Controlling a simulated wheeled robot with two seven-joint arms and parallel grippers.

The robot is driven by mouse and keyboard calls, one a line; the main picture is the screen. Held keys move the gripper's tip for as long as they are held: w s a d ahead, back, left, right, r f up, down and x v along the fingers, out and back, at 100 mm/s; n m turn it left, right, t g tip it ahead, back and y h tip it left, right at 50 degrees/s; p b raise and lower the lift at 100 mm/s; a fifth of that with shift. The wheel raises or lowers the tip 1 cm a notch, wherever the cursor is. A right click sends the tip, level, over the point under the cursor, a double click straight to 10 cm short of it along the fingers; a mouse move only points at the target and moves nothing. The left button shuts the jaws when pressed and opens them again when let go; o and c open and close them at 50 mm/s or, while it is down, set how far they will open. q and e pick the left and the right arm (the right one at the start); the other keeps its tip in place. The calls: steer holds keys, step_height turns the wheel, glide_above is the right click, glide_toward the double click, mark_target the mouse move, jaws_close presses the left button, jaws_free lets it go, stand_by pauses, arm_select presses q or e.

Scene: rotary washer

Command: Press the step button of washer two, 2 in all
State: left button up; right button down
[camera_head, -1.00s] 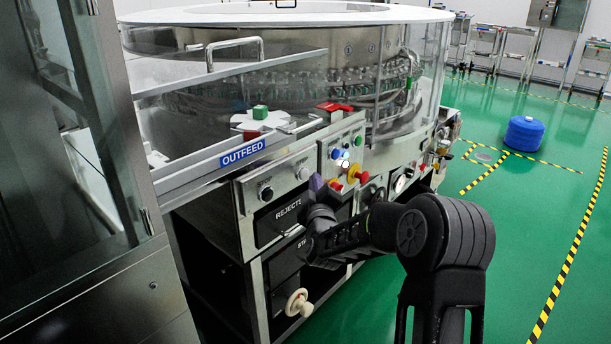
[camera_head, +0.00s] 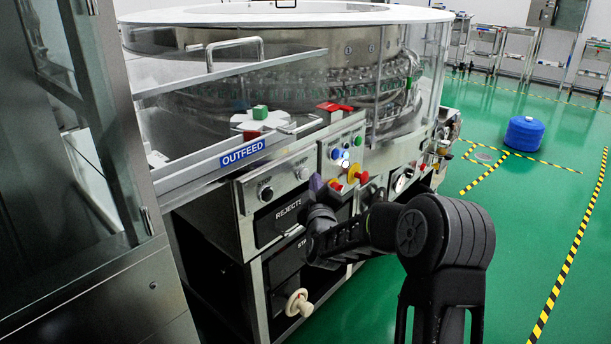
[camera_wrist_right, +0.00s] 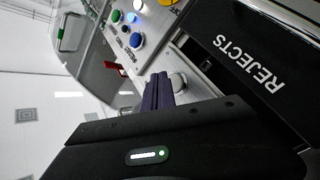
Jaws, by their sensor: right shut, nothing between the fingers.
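Washer two's control panel (camera_head: 346,160) carries several coloured buttons: blue, green, a lit white one and a red knob on yellow. A pale round button (camera_head: 303,173) sits on the front panel to the left; a pale button (camera_wrist_right: 177,82) shows beside my fingertips in the right wrist view. I cannot read which button is labelled step. My right gripper (camera_head: 317,184) is shut and empty, its purple fingertips close to the panel front. They also show in the right wrist view (camera_wrist_right: 157,92); I cannot tell whether they touch. My left gripper is not in view.
The REJECTS drawer (camera_head: 283,216) is below the panel. An OUTFEED rail (camera_head: 242,152) runs left of it. A pale handwheel (camera_head: 299,303) sticks out lower down. A glass-sided cabinet (camera_head: 80,180) stands at left. Green floor with a blue drum (camera_head: 523,134) is open at right.

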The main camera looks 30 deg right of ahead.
steer(key=shift+w+a, duration=0.1)
steer(key=shift+w, duration=0.05)
stand_by(0.4)
steer(key=shift+w, duration=0.3)
